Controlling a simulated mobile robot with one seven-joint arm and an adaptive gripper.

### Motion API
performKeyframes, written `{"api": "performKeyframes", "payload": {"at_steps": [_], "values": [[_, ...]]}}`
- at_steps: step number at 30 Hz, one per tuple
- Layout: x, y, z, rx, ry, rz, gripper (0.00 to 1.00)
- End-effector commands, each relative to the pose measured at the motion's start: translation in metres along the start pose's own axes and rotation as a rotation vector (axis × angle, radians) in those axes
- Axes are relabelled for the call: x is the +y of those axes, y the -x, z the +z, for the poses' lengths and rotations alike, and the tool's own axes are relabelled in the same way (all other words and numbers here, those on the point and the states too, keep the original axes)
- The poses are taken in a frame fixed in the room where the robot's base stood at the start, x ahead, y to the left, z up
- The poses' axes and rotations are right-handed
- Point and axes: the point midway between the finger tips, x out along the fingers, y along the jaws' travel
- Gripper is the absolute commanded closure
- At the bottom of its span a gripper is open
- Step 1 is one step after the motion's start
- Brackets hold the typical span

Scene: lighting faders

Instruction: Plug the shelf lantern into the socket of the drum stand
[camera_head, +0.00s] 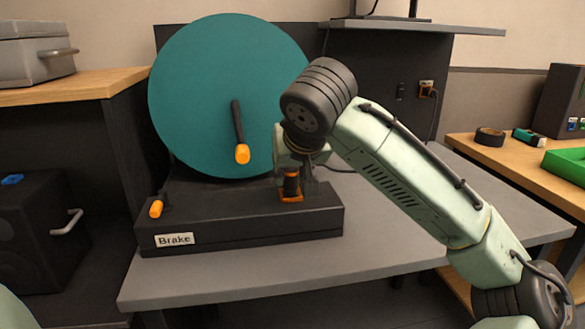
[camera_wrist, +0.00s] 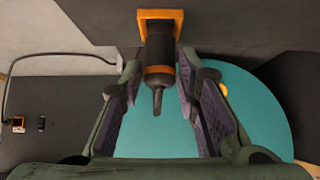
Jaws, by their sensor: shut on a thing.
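The drum stand (camera_head: 245,222) is a dark base labelled "Brake" on a grey table, with a large teal disc (camera_head: 195,90). An orange square socket plate (camera_head: 292,196) sits on the right of its top; the wrist view shows it too (camera_wrist: 152,14). A black plug (camera_wrist: 160,52) with an orange band stands at this plate, its narrow tail pointing away. How deeply it is seated cannot be told. My gripper (camera_wrist: 160,80) is shut around it, a finger on each side; in the head view my gripper (camera_head: 301,163) partly hides it. I cannot make out a lantern.
An orange-tipped crank (camera_head: 241,145) is on the disc, left of my gripper. A small orange lever (camera_head: 156,207) stands at the base's left. A wall outlet (camera_head: 427,89) with a cord is behind right. A dark shelf (camera_head: 450,28) is above. The table's front right is clear.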

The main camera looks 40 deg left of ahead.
Motion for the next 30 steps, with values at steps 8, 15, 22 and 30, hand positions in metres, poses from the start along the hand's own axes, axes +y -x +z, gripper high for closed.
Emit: {"api": "performKeyframes", "payload": {"at_steps": [8, 15, 22, 30], "values": [[0.0001, 0.0, -0.0001, 0.0, 0.0, 0.0, 1.0], [0.0, -0.0026, 0.0025, 0.0, 0.0, -0.001, 1.0], [0.0, -0.0059, 0.0057, -0.001, -0.001, -0.002, 1.0], [0.0001, -0.0064, 0.0061, 0.0, 0.0, -0.001, 1.0]]}}
